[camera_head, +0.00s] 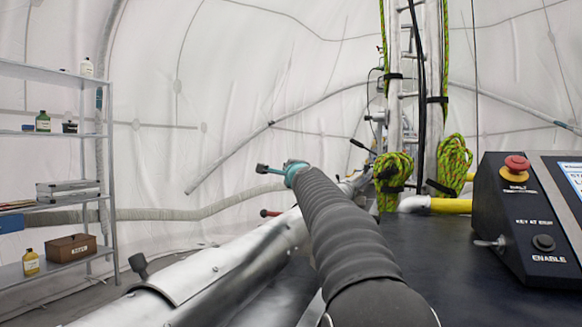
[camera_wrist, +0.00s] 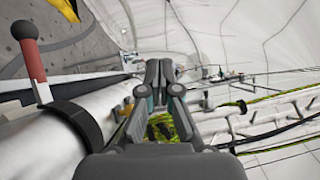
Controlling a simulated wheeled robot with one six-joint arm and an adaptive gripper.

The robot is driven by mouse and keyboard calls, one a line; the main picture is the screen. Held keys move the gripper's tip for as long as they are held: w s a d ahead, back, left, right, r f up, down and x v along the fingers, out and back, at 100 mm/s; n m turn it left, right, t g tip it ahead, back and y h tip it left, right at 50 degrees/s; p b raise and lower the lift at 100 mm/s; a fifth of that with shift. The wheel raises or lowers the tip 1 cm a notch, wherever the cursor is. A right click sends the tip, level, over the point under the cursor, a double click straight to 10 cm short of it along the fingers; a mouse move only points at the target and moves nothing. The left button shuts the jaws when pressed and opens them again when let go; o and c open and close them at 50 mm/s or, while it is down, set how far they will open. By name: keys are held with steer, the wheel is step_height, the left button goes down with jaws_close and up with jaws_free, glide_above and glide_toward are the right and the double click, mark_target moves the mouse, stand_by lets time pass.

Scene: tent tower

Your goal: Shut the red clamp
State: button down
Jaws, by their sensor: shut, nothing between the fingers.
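The red clamp handle (camera_wrist: 32,62) is large at the left of the wrist view. It has a dark cap and a metal lever that runs down to a black collar (camera_wrist: 82,122) around a silver tube. The handle stands out from the tube. In the head view a small red handle (camera_head: 270,213) sticks out to the left beside the tube, below my gripper. My gripper (camera_head: 260,168) is at the end of my arm, above that handle. In the wrist view my gripper (camera_wrist: 159,64) is shut and empty, to the right of the handle and apart from it.
The silver tube (camera_head: 215,270) runs diagonally beside my arm. A dark handle (camera_head: 138,264) stands on its near end. A control box with a red button (camera_head: 516,165) is at the right. Shelves (camera_head: 55,72) stand at the left. Green rope coils (camera_head: 393,172) hang behind.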

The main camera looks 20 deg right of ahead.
steer(key=w+a+f+n+g+p, duration=0.2)
steer(key=w+a+f+n+g, duration=0.1)
steer(key=f, duration=0.4)
steer(key=shift+w+a+n, duration=0.4)
steer(key=shift+a+n, duration=0.05)
steer(key=shift+n, duration=0.15)
steer(key=shift+f, duration=0.15)
stand_by(0.3)
stand_by(0.3)
steer(key=v, duration=1.2)
steer(key=shift+d, duration=0.1)
